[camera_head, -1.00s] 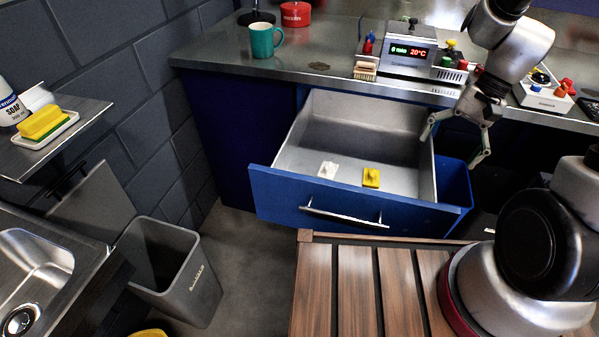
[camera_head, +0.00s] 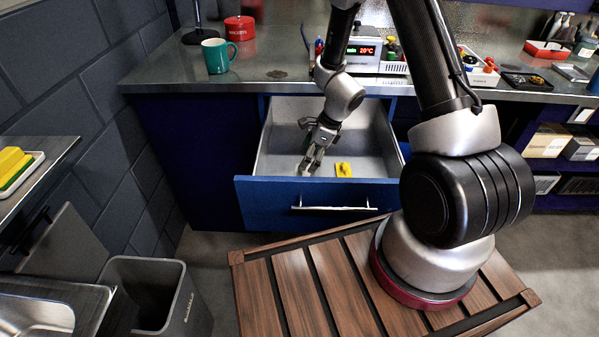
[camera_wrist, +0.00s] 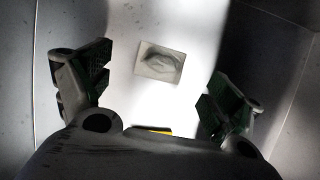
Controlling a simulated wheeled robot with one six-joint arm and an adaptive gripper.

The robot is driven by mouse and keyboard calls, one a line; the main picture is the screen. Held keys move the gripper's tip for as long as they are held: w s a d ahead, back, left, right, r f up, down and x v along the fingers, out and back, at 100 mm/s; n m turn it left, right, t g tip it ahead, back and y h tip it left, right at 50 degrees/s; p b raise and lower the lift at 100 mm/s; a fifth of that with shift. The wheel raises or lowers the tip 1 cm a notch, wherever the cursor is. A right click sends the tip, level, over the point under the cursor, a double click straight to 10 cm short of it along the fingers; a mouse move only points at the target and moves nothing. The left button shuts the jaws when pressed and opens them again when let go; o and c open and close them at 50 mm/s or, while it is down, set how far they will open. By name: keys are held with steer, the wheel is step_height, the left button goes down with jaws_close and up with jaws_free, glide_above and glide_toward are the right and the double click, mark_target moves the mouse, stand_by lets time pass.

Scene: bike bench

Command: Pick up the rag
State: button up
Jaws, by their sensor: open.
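A small pale rectangular piece with a rumpled grey-white middle (camera_wrist: 160,62) lies on the drawer floor; it may be the rag, but I cannot tell for sure. My gripper (camera_head: 311,166) is down inside the open drawer (camera_head: 262,205), over this piece, and hides most of it in the head view. In the wrist view my gripper (camera_wrist: 155,95) has its fingers wide apart and empty, with the pale piece between and beyond them. A yellow piece (camera_head: 343,169) lies just right of my gripper; its edge shows in the wrist view (camera_wrist: 150,130).
The drawer's walls stand close around my gripper. On the counter above are a teal mug (camera_head: 218,56), a red tin (camera_head: 240,28), a flat dark patch (camera_head: 277,74) and a device with a red display (camera_head: 362,50). A grey bin (camera_head: 155,295) stands at lower left.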

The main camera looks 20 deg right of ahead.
steer(key=x, duration=0.6)
steer(key=shift+w, duration=0.2)
steer(key=shift+d, duration=0.1)
steer(key=c, duration=0.9)
